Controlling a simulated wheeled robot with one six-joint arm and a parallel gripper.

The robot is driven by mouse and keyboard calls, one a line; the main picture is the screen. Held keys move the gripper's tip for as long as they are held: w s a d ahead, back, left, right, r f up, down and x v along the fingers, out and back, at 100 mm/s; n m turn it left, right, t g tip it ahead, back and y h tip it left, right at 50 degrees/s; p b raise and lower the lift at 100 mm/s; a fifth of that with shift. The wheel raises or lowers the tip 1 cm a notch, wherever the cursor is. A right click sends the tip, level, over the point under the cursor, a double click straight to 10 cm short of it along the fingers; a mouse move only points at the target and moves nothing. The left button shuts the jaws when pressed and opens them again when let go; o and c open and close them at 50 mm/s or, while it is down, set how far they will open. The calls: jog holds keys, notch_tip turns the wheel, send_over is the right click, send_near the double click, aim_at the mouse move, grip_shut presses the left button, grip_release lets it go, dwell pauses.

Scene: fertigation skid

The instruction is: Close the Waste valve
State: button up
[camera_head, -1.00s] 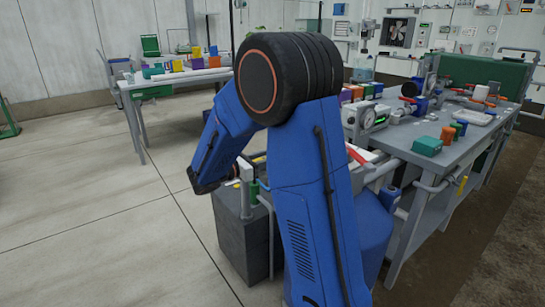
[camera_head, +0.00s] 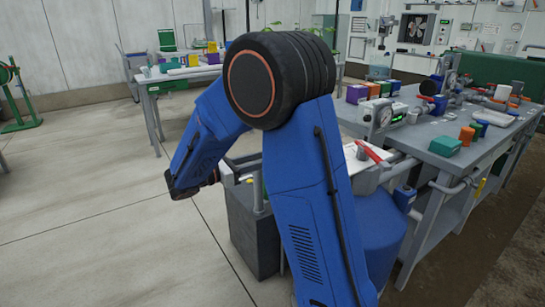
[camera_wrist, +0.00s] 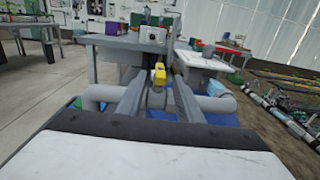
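No label reading Waste is legible, so I cannot tell which valve it is. A red lever handle (camera_head: 370,152) shows on the pipework just right of my arm in the head view. A small yellow part (camera_wrist: 160,74), perhaps a valve handle, is ahead of my gripper in the wrist view. My gripper (camera_wrist: 158,88) shows there as two grey fingers that look spread apart. The yellow part appears between or beyond them, and I see no contact.
Another table (camera_head: 150,92) stands at the back left. The floor (camera_head: 90,210) at left is clear. Large grey pipes (camera_wrist: 100,95) flank the wrist view.

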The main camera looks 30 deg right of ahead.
jog(key=a, duration=0.6)
jog(key=shift+a, duration=0.25)
